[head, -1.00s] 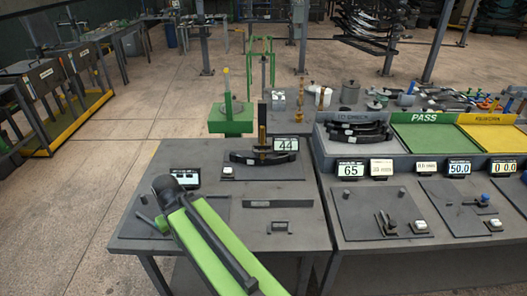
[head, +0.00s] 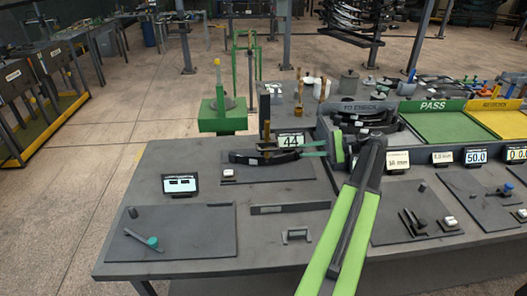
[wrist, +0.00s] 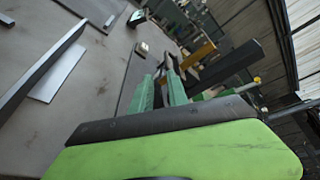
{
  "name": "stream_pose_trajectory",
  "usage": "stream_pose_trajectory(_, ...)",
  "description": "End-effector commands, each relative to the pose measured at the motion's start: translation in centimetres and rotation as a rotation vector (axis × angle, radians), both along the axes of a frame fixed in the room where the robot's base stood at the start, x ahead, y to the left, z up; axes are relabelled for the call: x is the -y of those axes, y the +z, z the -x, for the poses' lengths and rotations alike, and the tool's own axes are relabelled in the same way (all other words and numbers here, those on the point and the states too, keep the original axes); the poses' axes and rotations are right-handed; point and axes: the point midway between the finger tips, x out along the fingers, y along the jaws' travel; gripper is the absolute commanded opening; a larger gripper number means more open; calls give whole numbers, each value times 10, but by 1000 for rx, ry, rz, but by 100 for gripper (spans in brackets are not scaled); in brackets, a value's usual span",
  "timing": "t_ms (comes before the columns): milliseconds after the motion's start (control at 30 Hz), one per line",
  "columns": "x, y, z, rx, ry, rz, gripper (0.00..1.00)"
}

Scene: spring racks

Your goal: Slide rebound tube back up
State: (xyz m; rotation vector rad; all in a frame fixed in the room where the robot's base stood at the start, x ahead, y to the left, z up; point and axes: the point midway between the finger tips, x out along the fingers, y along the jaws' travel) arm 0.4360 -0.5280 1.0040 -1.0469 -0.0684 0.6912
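The rebound tube looks like the brass-coloured piece (head: 267,149) on the dark upright post (head: 266,130) behind the black curved spring (head: 242,157). In the wrist view the brass tube (wrist: 198,56) shows beyond and to the right of my fingertips, beside a thick dark bar (wrist: 232,64). My gripper (head: 288,151) reaches in from the right, just short of the tube, with green fingers. In the wrist view my gripper (wrist: 164,76) has its fingers apart with no tube between them. The tube's lower end is partly hidden.
A display reading 44 (head: 291,139) stands close behind my fingers. A bin of dark springs (head: 360,105) lies right of it. A green stand (head: 222,117) is behind the bench. The front left bench plate (head: 190,225) is mostly clear.

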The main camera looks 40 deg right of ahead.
Motion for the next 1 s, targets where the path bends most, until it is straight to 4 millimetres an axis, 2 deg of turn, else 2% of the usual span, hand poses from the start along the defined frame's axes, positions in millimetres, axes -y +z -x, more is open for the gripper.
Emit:
stream_pose_trajectory(33, 13, 2, 13, 18, -24, -15, 20)
stream_pose_trajectory(133, 23, 8, 26, 38, -45, -30, 20)
stream_pose_trajectory(267, 23, 9, 26, 41, -47, -32, 20)
stream_pose_trajectory(367, 17, 5, 18, 40, -48, -31, 20)
stream_pose_trajectory(467, 6, 0, 3, 40, -46, -31, 20)
stream_pose_trajectory(800, -38, -20, -68, 38, -47, -30, 20)
stream_pose_trajectory(1000, -58, -27, -101, 39, -49, -30, 20)
